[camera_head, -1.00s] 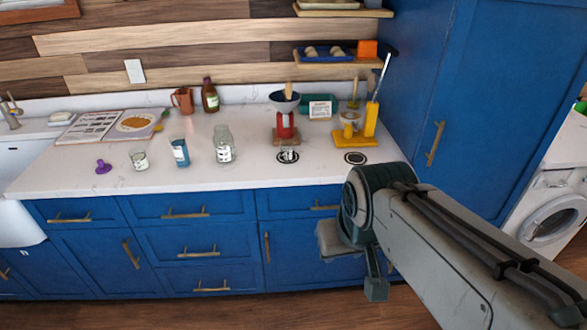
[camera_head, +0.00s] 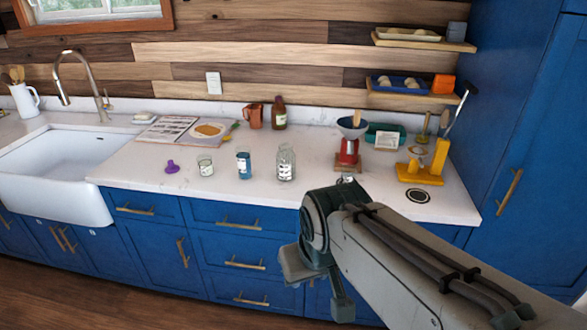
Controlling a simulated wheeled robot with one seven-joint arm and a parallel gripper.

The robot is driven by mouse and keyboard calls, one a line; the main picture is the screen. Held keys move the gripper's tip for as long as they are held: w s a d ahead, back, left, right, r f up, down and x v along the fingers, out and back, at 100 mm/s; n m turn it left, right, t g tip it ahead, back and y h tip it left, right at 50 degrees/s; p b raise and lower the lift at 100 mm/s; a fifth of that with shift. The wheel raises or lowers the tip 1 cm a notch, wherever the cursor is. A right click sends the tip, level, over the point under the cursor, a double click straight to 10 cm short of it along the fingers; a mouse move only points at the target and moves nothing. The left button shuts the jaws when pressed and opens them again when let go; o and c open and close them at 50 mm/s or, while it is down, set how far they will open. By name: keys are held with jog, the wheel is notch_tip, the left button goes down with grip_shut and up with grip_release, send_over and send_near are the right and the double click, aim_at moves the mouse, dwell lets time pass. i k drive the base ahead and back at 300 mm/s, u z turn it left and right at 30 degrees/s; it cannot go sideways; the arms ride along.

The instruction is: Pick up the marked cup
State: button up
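A small clear glass cup with a white label (camera_head: 205,166) stands upright on the counter, left of centre. My gripper (camera_head: 318,285) appears to hang at the end of my arm, in front of the drawers and apart from the cups. Its fingers do not show clearly.
A purple object (camera_head: 172,167) lies left of the labelled cup. A red grinder (camera_head: 349,152), a yellow stand (camera_head: 420,176) and a black ring (camera_head: 418,196) are at the right. The white sink (camera_head: 60,170) is at the left. The front counter strip is mostly clear.

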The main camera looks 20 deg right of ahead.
aim_at(349, 172)
jog(key=u, duration=0.35)
jog(key=i, duration=0.65)
jog(key=z, duration=0.5)
jog(key=i, duration=0.8)
jog(key=z, duration=0.8)
